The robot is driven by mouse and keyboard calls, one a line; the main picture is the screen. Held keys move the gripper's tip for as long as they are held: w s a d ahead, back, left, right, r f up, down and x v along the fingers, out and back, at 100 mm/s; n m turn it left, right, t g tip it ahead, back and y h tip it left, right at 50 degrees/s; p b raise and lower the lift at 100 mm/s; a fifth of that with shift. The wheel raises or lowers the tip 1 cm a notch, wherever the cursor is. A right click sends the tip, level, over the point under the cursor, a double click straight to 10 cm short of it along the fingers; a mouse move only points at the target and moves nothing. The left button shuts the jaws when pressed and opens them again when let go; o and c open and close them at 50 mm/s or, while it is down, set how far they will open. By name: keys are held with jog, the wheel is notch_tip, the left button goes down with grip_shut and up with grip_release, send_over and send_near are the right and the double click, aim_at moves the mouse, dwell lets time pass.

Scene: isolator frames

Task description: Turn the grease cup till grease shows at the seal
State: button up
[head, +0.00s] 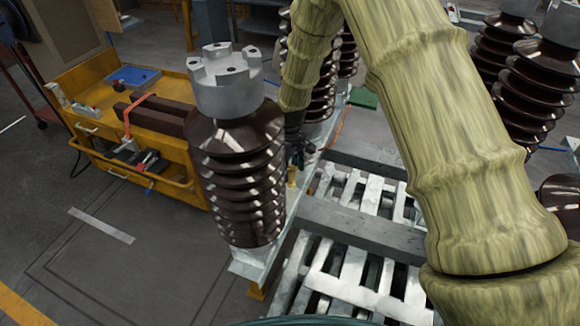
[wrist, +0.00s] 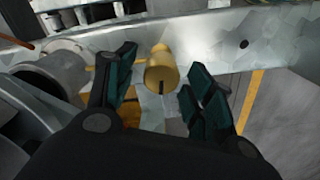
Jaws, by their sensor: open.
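The grease cup (wrist: 161,70), a small brass-yellow cylinder, shows in the wrist view against a grey galvanised beam. A thin brass stem runs left from near it towards a round grey metal housing (wrist: 58,72). My gripper (wrist: 163,78) is open, its dark teal-padded fingers to the left and right of the cup. I see a gap on each side and cannot tell if either finger touches it. In the head view a small brass piece (head: 292,175) shows just below my gripper (head: 298,155), partly hidden behind the large insulator. I can make out no grease or seal.
A brown ribbed insulator (head: 238,175) with a grey metal cap stands close, left of my gripper. More insulators (head: 525,85) stand at the right. A yellow tool cart (head: 135,130) is at the left. Slatted grey metalwork (head: 350,285) lies below.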

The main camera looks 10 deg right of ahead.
jog(key=shift+f, duration=0.15)
jog(key=c, duration=1)
jog(key=shift+m, duration=0.4)
jog(key=m, duration=0.4)
jog(key=shift+m, duration=0.3)
jog(key=m, duration=0.4)
jog(key=shift+d, duration=0.2)
jog(key=m, duration=0.5)
jog(key=shift+m, duration=0.4)
jog(key=shift+d+m, duration=0.1)
jog(key=shift+m, duration=2.2)
